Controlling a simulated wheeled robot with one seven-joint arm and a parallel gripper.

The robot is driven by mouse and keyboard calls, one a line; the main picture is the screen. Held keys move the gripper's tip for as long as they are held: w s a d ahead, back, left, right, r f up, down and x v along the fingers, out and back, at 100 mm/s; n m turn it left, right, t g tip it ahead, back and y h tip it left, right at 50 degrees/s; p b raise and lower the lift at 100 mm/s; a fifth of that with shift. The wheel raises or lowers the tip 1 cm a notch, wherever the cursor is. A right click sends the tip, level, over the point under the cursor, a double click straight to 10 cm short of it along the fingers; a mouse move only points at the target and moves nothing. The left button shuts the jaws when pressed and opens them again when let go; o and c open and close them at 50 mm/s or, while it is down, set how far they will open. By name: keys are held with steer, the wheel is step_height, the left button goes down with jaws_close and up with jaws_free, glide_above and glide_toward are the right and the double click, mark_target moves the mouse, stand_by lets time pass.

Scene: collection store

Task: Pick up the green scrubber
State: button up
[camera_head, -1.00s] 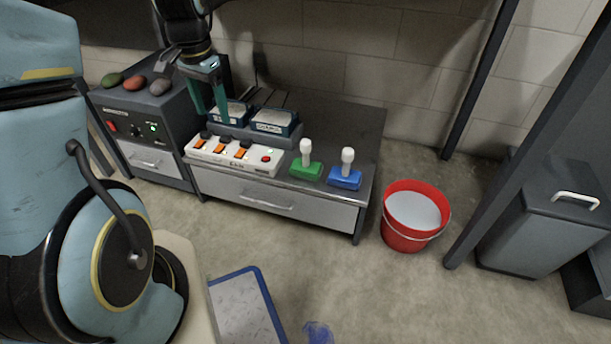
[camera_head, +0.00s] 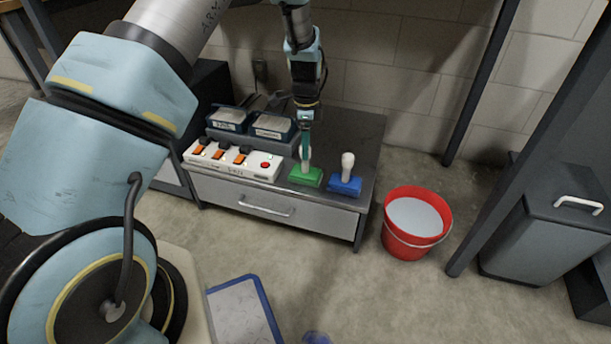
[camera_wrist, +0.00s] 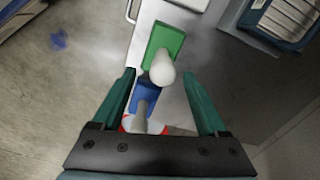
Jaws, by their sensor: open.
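The green scrubber (camera_head: 306,177) stands upright on the bench top, a green block with a white knobbed handle. In the wrist view the green scrubber (camera_wrist: 164,46) lies ahead of the fingertips, its white handle pointing toward the camera. My gripper (camera_head: 305,148) points down just above it, and its fingers hide part of the handle in the head view. In the wrist view my gripper (camera_wrist: 166,78) is open, with the handle's knob at about the gap between the teal fingers. Contact with the handle does not show.
A blue scrubber (camera_head: 345,184) stands close on the right. A white power strip (camera_head: 232,160) with orange switches lies on the left, with blue-rimmed trays (camera_head: 271,127) behind it. A red bucket (camera_head: 415,222) stands on the floor right of the bench (camera_head: 300,205).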

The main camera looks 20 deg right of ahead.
mark_target(305, 163)
steer(key=f+b, duration=0.1)
steer(key=f, duration=0.1)
steer(key=f+b, duration=0.1)
steer(key=f, duration=0.2)
steer(key=shift+w+f, duration=0.2)
steer(key=shift+f, duration=0.1)
steer(key=shift+c, duration=0.3)
jaws_close()
stand_by(0.8)
